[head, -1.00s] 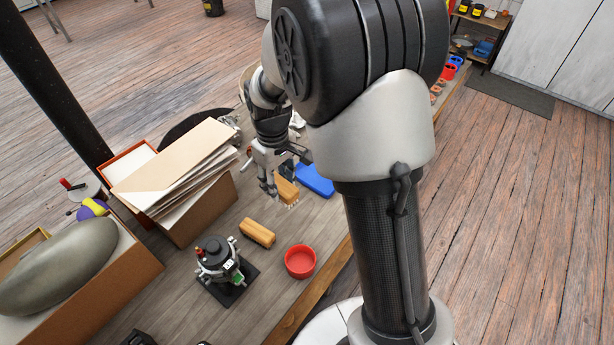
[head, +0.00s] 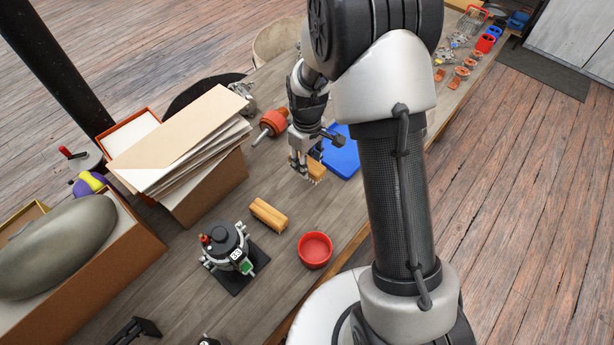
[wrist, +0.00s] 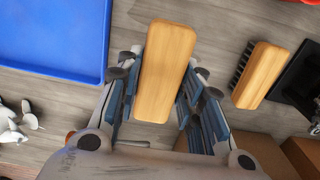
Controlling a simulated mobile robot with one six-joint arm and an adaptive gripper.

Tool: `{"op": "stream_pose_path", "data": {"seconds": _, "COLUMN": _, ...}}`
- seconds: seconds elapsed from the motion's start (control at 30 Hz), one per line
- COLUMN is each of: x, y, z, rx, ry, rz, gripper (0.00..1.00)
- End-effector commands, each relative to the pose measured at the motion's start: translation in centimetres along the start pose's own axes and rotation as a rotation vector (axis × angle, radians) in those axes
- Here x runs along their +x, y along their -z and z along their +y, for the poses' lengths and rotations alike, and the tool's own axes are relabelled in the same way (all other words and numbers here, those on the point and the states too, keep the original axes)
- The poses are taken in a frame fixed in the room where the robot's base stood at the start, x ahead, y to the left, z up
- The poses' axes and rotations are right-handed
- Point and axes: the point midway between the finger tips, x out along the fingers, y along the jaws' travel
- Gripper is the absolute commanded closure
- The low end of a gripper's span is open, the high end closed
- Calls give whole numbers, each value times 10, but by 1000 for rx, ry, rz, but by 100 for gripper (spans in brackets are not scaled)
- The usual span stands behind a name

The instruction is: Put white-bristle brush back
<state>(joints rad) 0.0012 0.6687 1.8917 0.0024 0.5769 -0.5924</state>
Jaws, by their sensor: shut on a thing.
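My gripper (head: 306,172) is shut on a wooden brush block (wrist: 165,72), which lies lengthwise between the fingers in the wrist view. In the head view the held brush (head: 317,171) shows pale bristles on its underside, so it looks like the white-bristle brush. It is low over the table beside the blue tray (head: 344,158); I cannot tell whether it touches the table. The tray also shows at upper left in the wrist view (wrist: 50,42). A second wooden brush (head: 268,215) lies nearer on the table; the wrist view shows its dark bristles (wrist: 259,75).
A red bowl (head: 315,250) and an alternator on a dark stand (head: 229,250) sit nearer on the table. An orange-red part (head: 272,122) lies behind my gripper. A box with cardboard sheets (head: 205,185) stands left. Bare tabletop lies between the brushes and bowl.

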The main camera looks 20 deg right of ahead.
Motion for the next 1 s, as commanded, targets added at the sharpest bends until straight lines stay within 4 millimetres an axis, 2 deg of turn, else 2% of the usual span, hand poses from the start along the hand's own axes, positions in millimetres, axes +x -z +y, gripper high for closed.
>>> {"op": "stream_pose_path", "data": {"seconds": 0.03, "x": 9, "y": 0, "z": 0, "rx": 0, "ry": 0, "rz": 0, "gripper": 88}}
{"op": "stream_pose_path", "data": {"seconds": 0.27, "x": 24, "y": 0, "z": 0, "rx": 0, "ry": 0, "rz": 0, "gripper": 88}}
{"op": "stream_pose_path", "data": {"seconds": 0.5, "x": 59, "y": 0, "z": 0, "rx": 0, "ry": 0, "rz": 0, "gripper": 88}}
{"op": "stream_pose_path", "data": {"seconds": 0.9, "x": 63, "y": 0, "z": 0, "rx": 0, "ry": -1, "rz": 1, "gripper": 88}}
{"op": "stream_pose_path", "data": {"seconds": 0.93, "x": 62, "y": 0, "z": 0, "rx": 0, "ry": -1, "rz": 1, "gripper": 63}}
{"op": "stream_pose_path", "data": {"seconds": 1.0, "x": 62, "y": 0, "z": 0, "rx": 0, "ry": -1, "rz": 1, "gripper": 59}}
